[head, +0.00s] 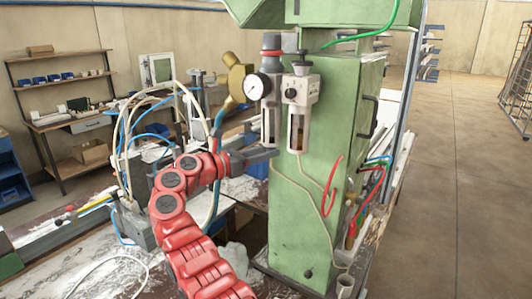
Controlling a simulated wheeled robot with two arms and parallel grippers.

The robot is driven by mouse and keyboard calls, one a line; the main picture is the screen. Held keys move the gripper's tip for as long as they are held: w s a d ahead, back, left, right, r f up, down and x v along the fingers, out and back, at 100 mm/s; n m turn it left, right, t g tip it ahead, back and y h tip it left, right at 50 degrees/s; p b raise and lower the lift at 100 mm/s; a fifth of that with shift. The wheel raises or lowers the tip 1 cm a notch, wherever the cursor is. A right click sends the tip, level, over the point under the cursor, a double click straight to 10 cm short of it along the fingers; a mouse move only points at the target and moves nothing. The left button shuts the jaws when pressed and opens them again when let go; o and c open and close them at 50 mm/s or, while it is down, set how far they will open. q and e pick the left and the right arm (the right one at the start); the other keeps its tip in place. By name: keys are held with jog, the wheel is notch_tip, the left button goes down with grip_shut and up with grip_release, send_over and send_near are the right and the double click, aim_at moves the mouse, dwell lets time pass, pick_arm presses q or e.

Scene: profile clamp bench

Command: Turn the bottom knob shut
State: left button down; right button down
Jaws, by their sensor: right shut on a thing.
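My right gripper (263,154), on the red arm that rises from below, is at the lower end of the left air unit (270,115) on the green machine. Its dark jaws are shut around the unit's bottom end, where the bottom knob sits. The knob itself is hidden by the jaws, so I cannot see how it is turned. A round white gauge (257,86) sits on this unit, and a red-banded knob (271,48) tops it. A second unit (298,100) with a dark top knob stands just to the right. My left gripper is not in view.
The green machine column (320,200) stands behind the units. White and blue hoses (130,140) loop at the left, and a brass-coloured part (236,77) is close left of the gauge. Red hoses (333,185) hang at the right. Open floor (465,200) lies at the right.

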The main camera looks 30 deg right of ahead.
jog(key=shift+s+d+r+n+t+y+p, duration=0.2)
jog(key=shift+n+t+y+p, duration=0.85)
jog(key=shift+n+t+y, duration=1.7)
jog(key=shift+s+d+f+n+t+y+p, duration=0.25)
jog(key=shift+n+t+y+p, duration=0.75)
jog(key=shift+n+t+y, duration=1.75)
jog(key=shift+s+d+r+n+t+y+p, duration=0.2)
jog(key=shift+s+n+t+y+p, duration=0.25)
jog(key=shift+n+t+y+p, duration=1.65)
jog(key=t+h+b, duration=0.1)
jog(key=t+b, duration=0.1)
jog(key=shift+n+t, duration=0.3)
jog(key=shift+t, duration=0.1)
jog(key=c, duration=0.9)
grip_release()
jog(key=o, duration=0.3)
jog(key=shift+w, duration=0.15)
